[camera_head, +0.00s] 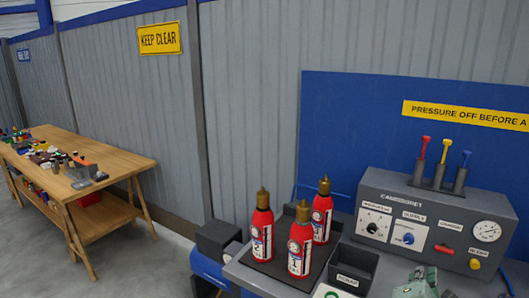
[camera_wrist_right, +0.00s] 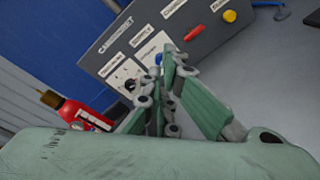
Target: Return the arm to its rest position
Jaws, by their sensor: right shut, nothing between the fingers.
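My right gripper (camera_head: 418,284) shows at the bottom edge of the head view, low in front of the grey control console (camera_head: 400,240). In the right wrist view its green fingers (camera_wrist_right: 166,88) are closed together with nothing between them, and the console (camera_wrist_right: 140,50) lies beyond them. Most of my right arm is outside the head view. My left gripper is not in view.
Three red extinguishers (camera_head: 299,248) stand on a dark mat (camera_head: 270,268), left of the gripper. A dark open bin (camera_head: 352,270) sits between them and the gripper. A wooden bench (camera_head: 125,165) with small items stands far left.

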